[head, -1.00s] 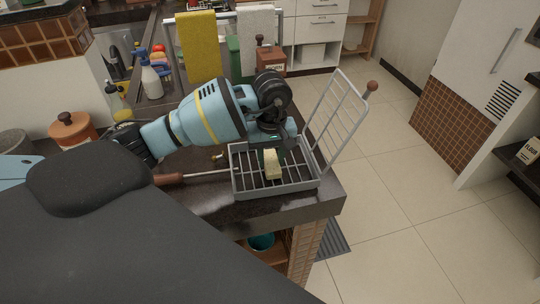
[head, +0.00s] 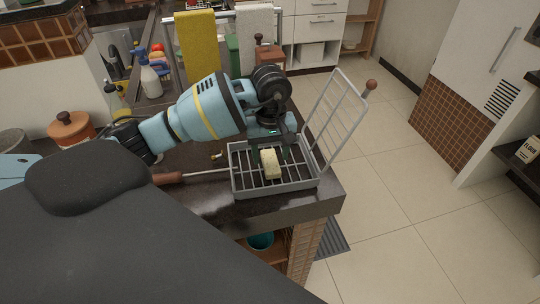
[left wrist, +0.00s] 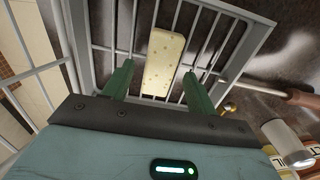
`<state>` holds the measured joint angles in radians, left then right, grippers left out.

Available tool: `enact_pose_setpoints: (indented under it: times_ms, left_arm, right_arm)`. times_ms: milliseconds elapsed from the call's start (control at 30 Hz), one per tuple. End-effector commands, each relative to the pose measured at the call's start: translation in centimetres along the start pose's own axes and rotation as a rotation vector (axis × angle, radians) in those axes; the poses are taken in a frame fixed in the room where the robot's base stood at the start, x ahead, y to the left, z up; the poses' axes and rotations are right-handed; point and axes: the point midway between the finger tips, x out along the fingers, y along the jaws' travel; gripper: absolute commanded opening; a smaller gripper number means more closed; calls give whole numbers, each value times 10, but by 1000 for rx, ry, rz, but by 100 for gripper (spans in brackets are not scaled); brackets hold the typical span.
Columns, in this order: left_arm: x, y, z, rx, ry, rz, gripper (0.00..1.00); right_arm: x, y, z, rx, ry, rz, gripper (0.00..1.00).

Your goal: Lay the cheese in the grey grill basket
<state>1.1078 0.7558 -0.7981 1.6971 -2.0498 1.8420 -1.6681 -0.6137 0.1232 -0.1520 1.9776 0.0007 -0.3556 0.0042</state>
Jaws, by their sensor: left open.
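The pale yellow cheese (head: 270,164) lies on the bars inside the grey grill basket (head: 277,188). In the left wrist view the cheese (left wrist: 163,62) is a speckled block on the bars of the basket (left wrist: 239,48). The basket's lid (head: 338,118) stands open on the right. My left gripper (head: 272,147) is just above and behind the cheese. In the left wrist view its green fingers (left wrist: 158,80) are apart, one on each side of the cheese's near end, with visible gaps. My right gripper is not in view.
The basket's wooden-handled rod (head: 172,178) reaches left over the dark counter (head: 210,204). An orange lidded pot (head: 72,130) and a white spray bottle (head: 151,82) stand to the left. The counter's edge is just right of the basket.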

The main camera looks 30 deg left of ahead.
Motion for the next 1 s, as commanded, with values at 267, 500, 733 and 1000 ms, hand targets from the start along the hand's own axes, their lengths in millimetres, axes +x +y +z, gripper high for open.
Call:
enact_pose_setpoints:
  times_ms: [267, 500, 733, 1000]
  left_arm:
    - [-54, 0, 0, 0, 3, 2, 57]
    - [-94, 0, 0, -1, 2, 0, 57]
    - [-108, 0, 0, 0, 0, -1, 57]
    - [-109, 0, 0, 0, 0, -1, 57]
  right_arm:
    - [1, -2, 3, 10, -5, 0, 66]
    - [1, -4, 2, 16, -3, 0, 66]
    - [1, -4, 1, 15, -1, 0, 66]
    - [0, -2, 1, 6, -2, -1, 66]
